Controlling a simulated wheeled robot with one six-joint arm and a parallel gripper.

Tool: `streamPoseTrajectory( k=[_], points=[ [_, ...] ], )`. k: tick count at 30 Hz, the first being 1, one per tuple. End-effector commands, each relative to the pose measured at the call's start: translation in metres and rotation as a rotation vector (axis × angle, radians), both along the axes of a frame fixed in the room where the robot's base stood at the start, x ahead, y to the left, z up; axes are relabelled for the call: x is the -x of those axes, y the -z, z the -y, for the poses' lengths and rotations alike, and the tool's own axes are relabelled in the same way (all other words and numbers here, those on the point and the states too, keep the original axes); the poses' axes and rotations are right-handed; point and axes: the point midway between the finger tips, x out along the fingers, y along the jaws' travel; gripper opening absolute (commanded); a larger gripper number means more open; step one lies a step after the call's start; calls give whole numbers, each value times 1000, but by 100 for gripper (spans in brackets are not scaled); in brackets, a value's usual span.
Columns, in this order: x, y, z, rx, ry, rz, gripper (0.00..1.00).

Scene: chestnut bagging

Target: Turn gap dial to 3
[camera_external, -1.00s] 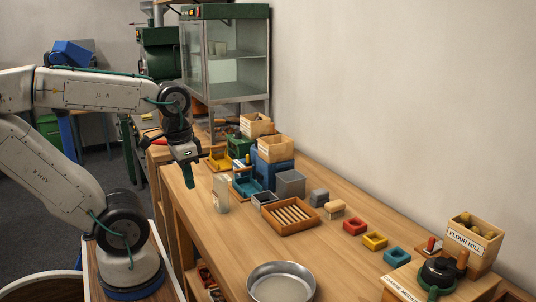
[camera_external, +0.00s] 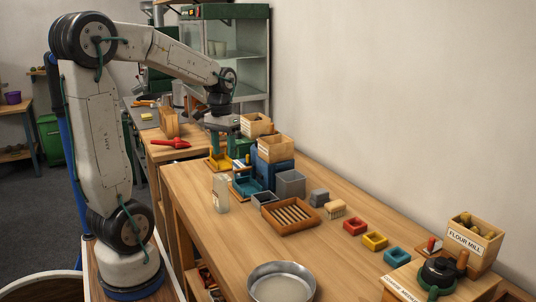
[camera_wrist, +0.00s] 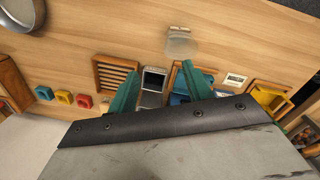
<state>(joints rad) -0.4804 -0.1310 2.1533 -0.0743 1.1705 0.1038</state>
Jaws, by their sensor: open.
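No dial is marked legibly as the gap dial. A blue machine (camera_external: 272,170) with a wooden hopper (camera_external: 276,149) and a green machine (camera_external: 241,147) with its own hopper (camera_external: 257,125) stand at the far end of the bench; any dial on them is too small to make out. My gripper (camera_external: 222,142) is open and empty, pointing down above the yellow tray beside the green machine. In the wrist view its two green fingers are spread (camera_wrist: 160,69), with the blue tray (camera_wrist: 180,88) partly hidden behind the right finger.
Bare wood (camera_external: 335,255) lies between.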

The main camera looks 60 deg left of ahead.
Motion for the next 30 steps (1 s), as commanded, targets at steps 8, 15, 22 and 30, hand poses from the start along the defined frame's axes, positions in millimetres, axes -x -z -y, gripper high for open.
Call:
streamPoseTrajectory(
  k=[8, 15, 22, 30],
  points=[
    [-84, 30, -167, 15, -94, 92, 50],
    [-128, 58, -314, -52, -78, 231, 50],
    [-174, 15, -374, -197, 76, 386, 50],
    [-183, 37, -375, -210, 132, 389, 50]
  ],
)
